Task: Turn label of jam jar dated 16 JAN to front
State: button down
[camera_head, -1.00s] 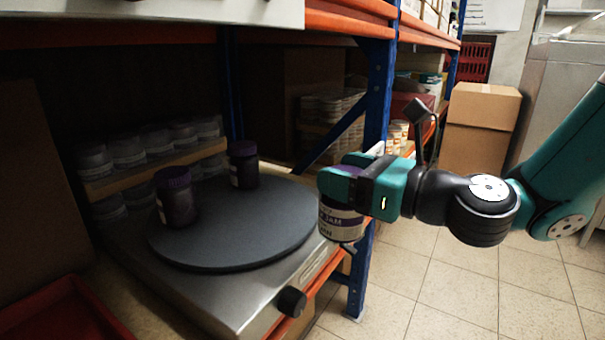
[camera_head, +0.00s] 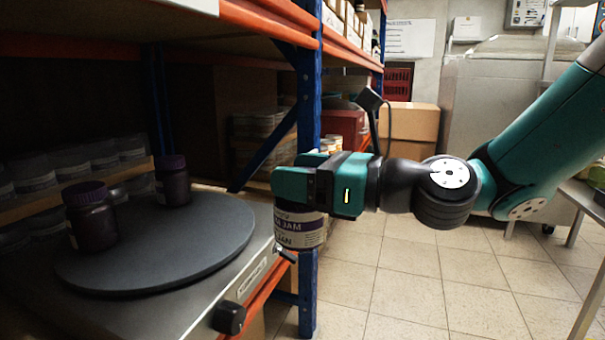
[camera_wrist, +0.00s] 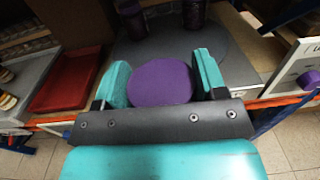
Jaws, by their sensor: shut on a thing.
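My gripper (camera_head: 303,184) is shut on a jam jar (camera_head: 299,228) and holds it in the air, upright, just off the right front edge of the turntable. Its label shows "JAM" and part of a date ending in "JAN" in the head view; the number is hidden or unreadable. In the wrist view its purple lid (camera_wrist: 161,82) sits between the teal fingers. Two other dark jars with purple lids stand on the grey turntable (camera_head: 190,240): a nearer one (camera_head: 92,218) and a farther one (camera_head: 173,181). Their label text cannot be read.
A knob (camera_head: 229,317) sticks out of the turntable's metal base. A blue shelf post (camera_head: 308,100) stands right behind my gripper. Several pale-labelled jars (camera_head: 38,172) line the back left. A red tray (camera_wrist: 72,80) lies left in the wrist view. The tiled floor at right is open.

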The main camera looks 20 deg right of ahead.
jog(key=w+a+r+p, duration=0.2)
jog(key=w+a+p, duration=0.4)
jog(key=w+p, duration=0.1)
jog(key=w+a+f+n+g+y+b, duration=0.1)
jog(key=w+a+f+n+g+y, duration=0.2)
jog(key=w+a+f+n+g, duration=0.1)
jog(key=a+f+g, duration=0.1)
jog(key=a+g, duration=0.1)
jog(key=a, duration=0.1)
jog(key=shift+a+n+g+y, duration=0.3)
jog(key=shift+a+n, duration=0.05)
jog(key=shift+n, duration=0.05)
dwell(0.4)
jog(key=shift+f+p, duration=0.25)
jog(key=shift+p, duration=0.1)
dwell(0.7)
jog(key=shift+c, duration=0.5)
grip_release()
